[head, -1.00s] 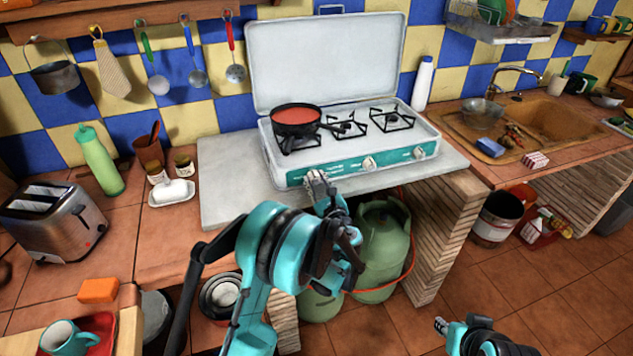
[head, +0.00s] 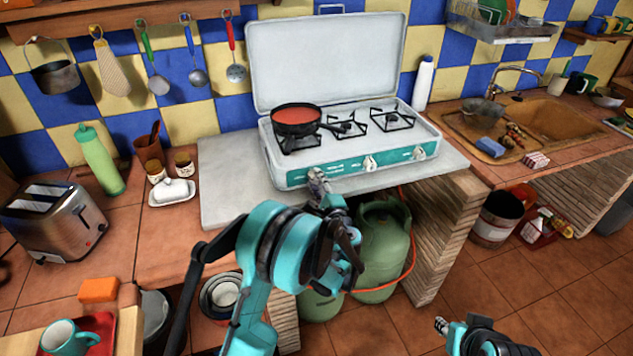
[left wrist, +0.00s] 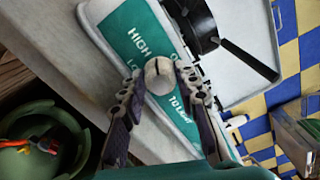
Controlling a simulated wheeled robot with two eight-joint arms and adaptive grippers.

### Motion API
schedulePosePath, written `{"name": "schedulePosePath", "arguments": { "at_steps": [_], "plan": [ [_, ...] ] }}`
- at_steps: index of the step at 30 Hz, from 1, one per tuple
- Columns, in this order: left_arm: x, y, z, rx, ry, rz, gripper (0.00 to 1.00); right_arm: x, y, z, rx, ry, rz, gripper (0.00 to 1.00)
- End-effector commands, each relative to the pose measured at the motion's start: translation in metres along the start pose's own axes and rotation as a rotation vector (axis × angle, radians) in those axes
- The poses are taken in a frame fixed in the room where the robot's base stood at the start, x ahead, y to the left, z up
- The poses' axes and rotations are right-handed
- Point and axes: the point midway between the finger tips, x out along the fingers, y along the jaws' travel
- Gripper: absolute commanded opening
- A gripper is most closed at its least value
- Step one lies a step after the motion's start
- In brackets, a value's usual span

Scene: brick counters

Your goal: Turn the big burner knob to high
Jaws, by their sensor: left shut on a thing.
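The white camping stove (head: 400,175) stands on the counter with its lid raised. Its teal front panel carries pale round knobs. The left knob (left wrist: 159,75) shows in the left wrist view with a dark line on its face, beside the words HIGH and TO LIGHT. My left gripper (head: 318,178) is at the left end of the panel and hides that knob in the head view. In the left wrist view its fingers (left wrist: 160,92) are on both sides of the knob, shut on it. My right gripper (head: 441,325) is low at the bottom right, away from the stove; its jaws are too small to judge.
A pan of red sauce (head: 296,117) sits on the left burner, its handle pointing right. Two other knobs (head: 369,163) are farther right on the panel. A green gas bottle (head: 382,245) stands below the counter. The grey slab (head: 230,190) left of the stove is clear.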

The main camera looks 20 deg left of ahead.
Motion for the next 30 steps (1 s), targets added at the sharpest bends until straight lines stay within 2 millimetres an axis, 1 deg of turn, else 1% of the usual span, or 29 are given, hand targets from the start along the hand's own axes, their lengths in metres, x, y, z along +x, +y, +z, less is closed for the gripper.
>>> {"name": "schedulePosePath", "arguments": {
  "at_steps": [6, 15, 21, 30],
  "plan": [
    [-0.0002, 0.0008, 0.0, -0.165, 0.0, 0.001, 0.02, 0.0001, 0.0, 0.0001, 0.0, 0.0, 0.0, 0.32],
    [-0.0002, 0.0012, -0.0001, -0.309, 0.0, 0.001, 0.02, 0.0001, 0.0, 0.0001, 0.0, 0.0, 0.0, 0.32],
    [-0.0003, 0.0013, -0.0001, -0.347, 0.0, 0.001, 0.02, 0.0001, 0.0, 0.0001, 0.0, 0.0, 0.0, 0.32],
    [-0.0003, 0.0014, -0.0001, -0.355, 0.0, 0.002, 0.02, 0.0001, 0.0, 0.0001, 0.0, 0.0, 0.0, 0.32]
  ]
}}
